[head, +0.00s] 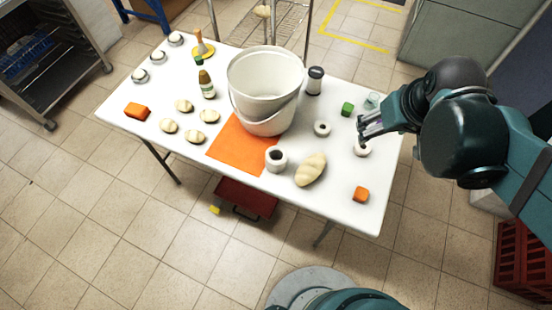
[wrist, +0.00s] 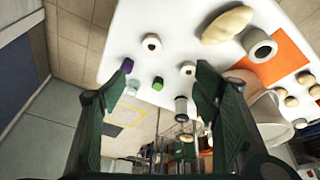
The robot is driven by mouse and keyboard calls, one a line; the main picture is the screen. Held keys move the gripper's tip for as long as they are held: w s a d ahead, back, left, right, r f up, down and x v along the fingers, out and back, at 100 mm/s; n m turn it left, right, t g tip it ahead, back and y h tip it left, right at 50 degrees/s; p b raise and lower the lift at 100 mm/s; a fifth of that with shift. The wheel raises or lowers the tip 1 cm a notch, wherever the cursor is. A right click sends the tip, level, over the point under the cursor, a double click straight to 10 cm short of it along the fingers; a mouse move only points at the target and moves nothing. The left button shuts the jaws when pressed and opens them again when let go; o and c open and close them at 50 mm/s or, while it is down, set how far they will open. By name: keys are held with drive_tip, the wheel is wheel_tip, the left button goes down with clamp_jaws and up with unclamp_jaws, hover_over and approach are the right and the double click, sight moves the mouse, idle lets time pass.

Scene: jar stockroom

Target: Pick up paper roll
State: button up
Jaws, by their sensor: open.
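Several white, roll-like things stand on the white table (head: 232,185), and I cannot tell for sure which is the paper roll. A short white roll with a dark hole (head: 361,150) is at the right, just below my gripper in the picture; the wrist view shows it at the upper middle (wrist: 151,42). A similar short roll (head: 322,129) stands further left, also in the wrist view (wrist: 187,68). A larger white cylinder with a wide dark opening (head: 276,160) stands at the near edge (wrist: 259,45). My gripper (head: 364,129) is open and empty above the table's right side (wrist: 162,88).
A green block (head: 347,109), a glass (head: 372,100) and a dark-topped shaker (head: 314,81) stand near my gripper. A purple thing (wrist: 126,65) is beside one finger. A bread loaf (head: 310,170) and orange block (head: 360,194) lie nearer. Large white buckets (head: 262,75) stand mid-table.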

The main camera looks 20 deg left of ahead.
drive_tip(key=s+a+f+n+g, duration=0.1)
drive_tip(key=a+f+n+g, duration=0.35)
drive_tip(key=a, duration=1.05)
drive_tip(key=n+h+p, duration=0.1)
drive_tip(key=n+p, duration=0.1)
drive_tip(key=n, duration=0.3)
hover_over(276, 155)
drive_tip(key=shift+m, duration=0.25)
drive_tip(key=f, duration=1)
drive_tip(key=shift+w+d+f, duration=0.3)
drive_tip(key=shift+d+f, duration=0.1)
drive_tip(key=shift+s+a+f, duration=0.3)
drive_tip(key=shift+f, duration=0.05)
drive_tip(key=shift+f+b, duration=0.1)
drive_tip(key=shift+b, duration=0.2)
drive_tip(key=shift+f+b, duration=0.3)
drive_tip(key=shift+f, duration=0.9)
drive_tip(key=shift+f, duration=0.1)
drive_tip(key=shift+a+f+b, duration=0.1)
drive_tip(key=shift+f+b, duration=0.8)
drive_tip(key=shift+f, duration=1.6)
